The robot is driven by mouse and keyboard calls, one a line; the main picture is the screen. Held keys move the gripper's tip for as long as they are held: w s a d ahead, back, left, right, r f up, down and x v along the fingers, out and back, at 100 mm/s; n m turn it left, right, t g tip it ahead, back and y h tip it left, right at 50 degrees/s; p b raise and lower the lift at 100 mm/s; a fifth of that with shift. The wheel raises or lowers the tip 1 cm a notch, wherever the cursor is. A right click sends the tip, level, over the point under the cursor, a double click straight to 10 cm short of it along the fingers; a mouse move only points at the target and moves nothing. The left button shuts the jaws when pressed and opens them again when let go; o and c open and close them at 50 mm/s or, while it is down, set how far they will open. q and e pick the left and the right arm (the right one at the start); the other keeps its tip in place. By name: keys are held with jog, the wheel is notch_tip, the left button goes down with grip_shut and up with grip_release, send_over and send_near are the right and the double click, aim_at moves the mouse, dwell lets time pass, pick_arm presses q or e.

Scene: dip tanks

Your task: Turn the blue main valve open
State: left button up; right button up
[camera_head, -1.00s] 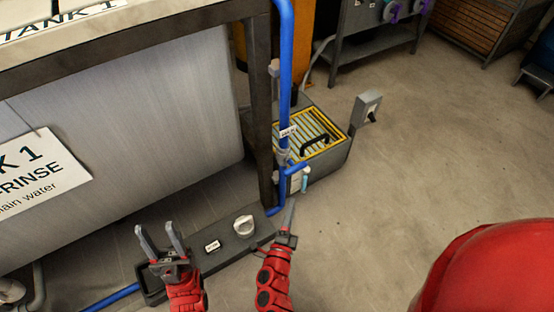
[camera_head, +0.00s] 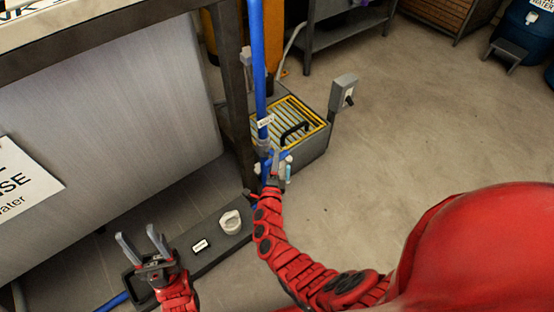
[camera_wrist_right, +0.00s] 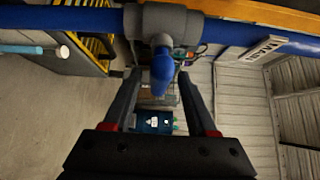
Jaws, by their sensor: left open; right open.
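The blue main pipe (camera_head: 257,65) runs upright beside the tank frame and carries a white tag (camera_head: 265,121). Its grey valve body (camera_wrist_right: 165,22) crosses the top of the right wrist view, with a blue handle (camera_wrist_right: 163,72) pointing towards the camera. My right gripper (camera_head: 277,158) is at the valve and partly covers it in the head view. In the right wrist view its open fingers (camera_wrist_right: 159,80) stand either side of the blue handle; I cannot tell whether they touch it. My left gripper (camera_head: 138,234) is open and empty, low at the left.
A grey box with a yellow grate (camera_head: 297,122) stands behind the pipe. A dark floor channel with a white knob (camera_head: 231,222) lies below. The large tank (camera_head: 110,130) fills the left. Open floor (camera_head: 420,120) lies to the right.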

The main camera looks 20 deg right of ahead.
jog(key=shift+w+d+f, duration=0.1)
jog(key=shift+w+d, duration=0.15)
jog(key=shift+w, duration=0.2)
grip_shut()
